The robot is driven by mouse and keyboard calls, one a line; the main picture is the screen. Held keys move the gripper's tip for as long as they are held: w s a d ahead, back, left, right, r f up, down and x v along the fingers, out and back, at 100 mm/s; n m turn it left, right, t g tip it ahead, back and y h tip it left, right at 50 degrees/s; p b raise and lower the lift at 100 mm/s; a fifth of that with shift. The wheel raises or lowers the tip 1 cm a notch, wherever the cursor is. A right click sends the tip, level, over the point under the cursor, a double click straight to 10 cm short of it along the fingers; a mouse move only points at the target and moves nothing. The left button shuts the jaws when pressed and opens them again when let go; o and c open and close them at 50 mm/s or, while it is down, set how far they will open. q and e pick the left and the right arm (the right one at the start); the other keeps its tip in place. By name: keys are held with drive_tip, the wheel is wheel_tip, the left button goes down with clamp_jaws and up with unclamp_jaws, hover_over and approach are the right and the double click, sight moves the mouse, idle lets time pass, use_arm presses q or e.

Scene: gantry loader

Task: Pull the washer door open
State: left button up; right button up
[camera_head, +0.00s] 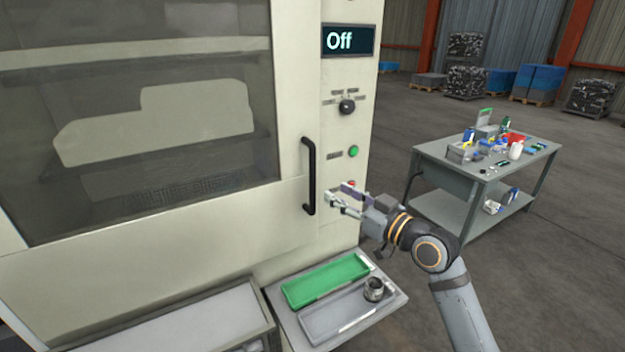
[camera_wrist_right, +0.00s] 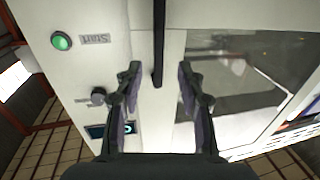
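The washer door (camera_head: 245,215), pale with a dark window, looks closed in the head view. Its black vertical bar handle (camera_head: 309,178) is on its right edge. My right gripper (camera_head: 338,198) is just right of the handle's lower end, with its fingers pointing toward the machine. In the right wrist view, my gripper's fingers (camera_wrist_right: 159,82) are spread. The handle (camera_wrist_right: 158,45) shows between and beyond them, with one end near fingertip level. I see no clear contact with it. My left gripper is not in view.
Below the door, a shelf holds a green tray (camera_head: 325,281), a grey tray and a metal part (camera_head: 374,289). A workbench (camera_head: 440,166) stands right, with open floor around it.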

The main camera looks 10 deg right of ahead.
sight(315, 180)
drive_tip(key=p+x, duration=0.3)
drive_tip(key=x, duration=0.6)
drive_tip(key=shift+w+a, duration=0.15)
drive_tip(key=shift+w, duration=0.15)
drive_tip(key=shift+w+a+f+p, duration=0.15)
drive_tip(key=shift+w+a+p, duration=0.05)
drive_tip(key=shift+w+p, duration=0.2)
drive_tip(key=shift+c, duration=0.3)
clamp_jaws()
